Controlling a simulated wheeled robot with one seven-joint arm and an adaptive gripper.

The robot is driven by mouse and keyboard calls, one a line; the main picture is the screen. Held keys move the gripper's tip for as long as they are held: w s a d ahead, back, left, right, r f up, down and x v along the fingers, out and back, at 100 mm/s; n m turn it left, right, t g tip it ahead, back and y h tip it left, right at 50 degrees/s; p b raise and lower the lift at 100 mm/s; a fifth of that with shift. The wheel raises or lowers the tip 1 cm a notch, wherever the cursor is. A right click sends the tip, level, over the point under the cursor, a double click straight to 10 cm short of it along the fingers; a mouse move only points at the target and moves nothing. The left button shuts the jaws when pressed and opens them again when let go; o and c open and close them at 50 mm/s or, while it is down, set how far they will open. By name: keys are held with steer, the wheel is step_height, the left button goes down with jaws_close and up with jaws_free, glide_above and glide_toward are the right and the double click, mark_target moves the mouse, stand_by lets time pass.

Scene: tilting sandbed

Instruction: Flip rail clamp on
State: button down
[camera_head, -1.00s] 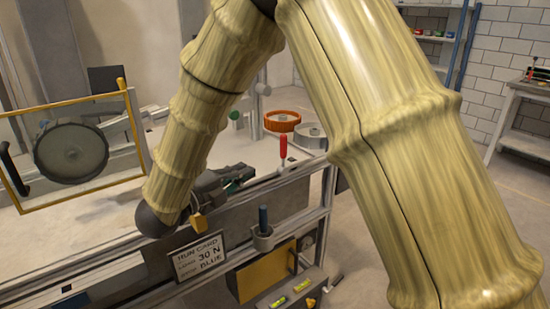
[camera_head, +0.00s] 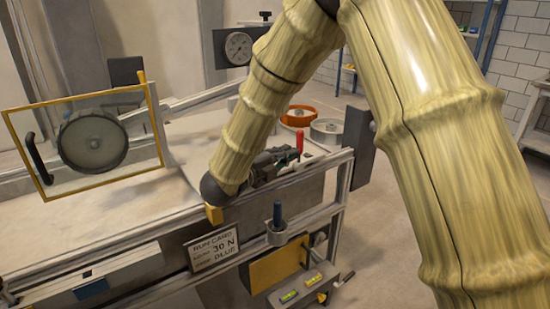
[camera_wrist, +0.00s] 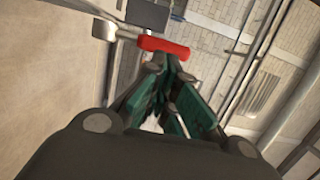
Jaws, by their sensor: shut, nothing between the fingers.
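The rail clamp shows as a red handle (camera_head: 299,138) standing upright at the right end of the sandbed's front rail. In the wrist view the red handle (camera_wrist: 163,46) lies across the picture just beyond my fingertips, with a pale metal stem to its left. My gripper (camera_head: 288,156) is shut and empty, just left of the handle in the head view. In the wrist view my green-padded fingers (camera_wrist: 173,62) converge right at the handle; I cannot tell whether they touch it. The clamp's base is partly hidden by my gripper.
A yellow-framed clear panel (camera_head: 158,125) with a round disc stands at the left. An orange ring (camera_head: 298,117) and a grey ring (camera_head: 327,131) sit behind the clamp. A run card (camera_head: 212,248) and a blue-handled holder (camera_head: 277,218) are on the front below.

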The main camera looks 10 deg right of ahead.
steer(key=shift+x, duration=1.75)
steer(key=shift+d+r+p, duration=0.1)
steer(key=shift+p, duration=0.2)
steer(key=shift+d+y, duration=0.15)
steer(key=shift+y, duration=0.15)
